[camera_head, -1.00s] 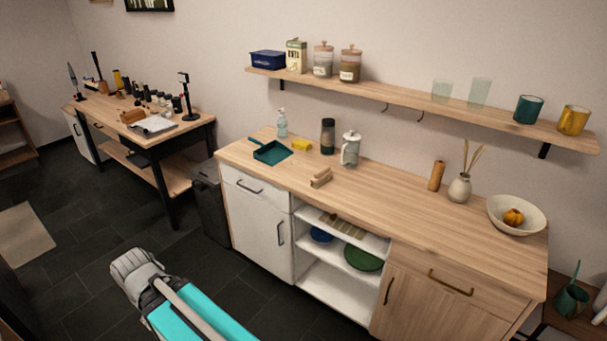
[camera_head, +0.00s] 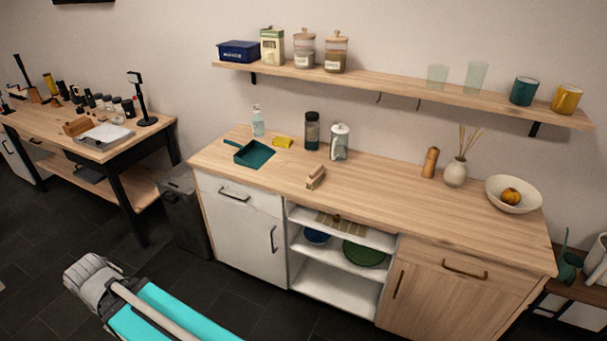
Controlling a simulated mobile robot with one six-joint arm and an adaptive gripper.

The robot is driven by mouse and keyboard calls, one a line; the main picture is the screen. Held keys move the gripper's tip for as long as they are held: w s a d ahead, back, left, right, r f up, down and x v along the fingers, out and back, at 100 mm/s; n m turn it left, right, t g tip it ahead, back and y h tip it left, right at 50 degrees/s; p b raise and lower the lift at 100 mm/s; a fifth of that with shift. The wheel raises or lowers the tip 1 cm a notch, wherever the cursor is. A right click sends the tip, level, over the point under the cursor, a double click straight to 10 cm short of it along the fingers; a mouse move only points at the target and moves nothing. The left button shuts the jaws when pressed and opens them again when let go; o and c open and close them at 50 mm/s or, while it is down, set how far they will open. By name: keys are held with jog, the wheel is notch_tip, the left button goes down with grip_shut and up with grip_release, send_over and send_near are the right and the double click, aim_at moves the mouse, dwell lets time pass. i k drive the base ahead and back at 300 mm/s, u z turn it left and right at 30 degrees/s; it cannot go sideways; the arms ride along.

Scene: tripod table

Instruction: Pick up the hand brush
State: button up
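The hand brush (camera_head: 316,177) appears to be the small wooden-backed brush with pale bristles lying on the light wood counter (camera_head: 400,205), near its front edge. It lies right of a teal dustpan (camera_head: 254,154) and in front of a glass press jug. Nothing touches it. Part of my arm, grey and turquoise, shows at the lower left, well below and in front of the counter. My gripper's fingers are not visible in this view.
Behind the brush stand a dark bottle (camera_head: 312,131) and the glass jug (camera_head: 340,142). A yellow sponge (camera_head: 283,142) and soap bottle (camera_head: 258,120) are by the dustpan. A wall shelf (camera_head: 400,86) overhangs the counter's back.

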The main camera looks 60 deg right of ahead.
aim_at(317, 175)
jog(key=i, duration=1.35)
jog(key=z, duration=2.9)
